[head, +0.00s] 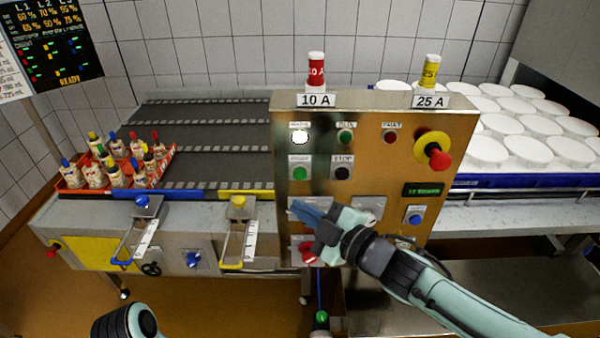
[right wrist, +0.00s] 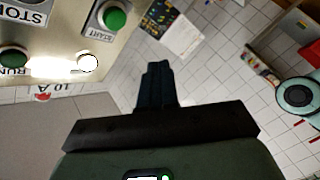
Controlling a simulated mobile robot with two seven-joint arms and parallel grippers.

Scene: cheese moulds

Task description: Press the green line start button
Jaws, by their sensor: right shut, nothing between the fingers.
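The green start button (head: 300,173) sits on the brass control panel (head: 262,136), under a label in the left column. In the right wrist view it is the green button (right wrist: 112,17) beside the START label. My right gripper (head: 303,208) is shut and empty, with its dark fingers just below the start button in the head view. In the right wrist view the fingers (right wrist: 157,82) are together and clear of the button. My left gripper is not in view.
Near the start button are a lit white lamp (head: 299,137), a green RUN button or lamp (head: 345,136), and a black STOP button (head: 342,173). A red emergency knob (head: 438,159) stands out at right. A conveyor (head: 215,137) lies left, white moulds (head: 487,149) right.

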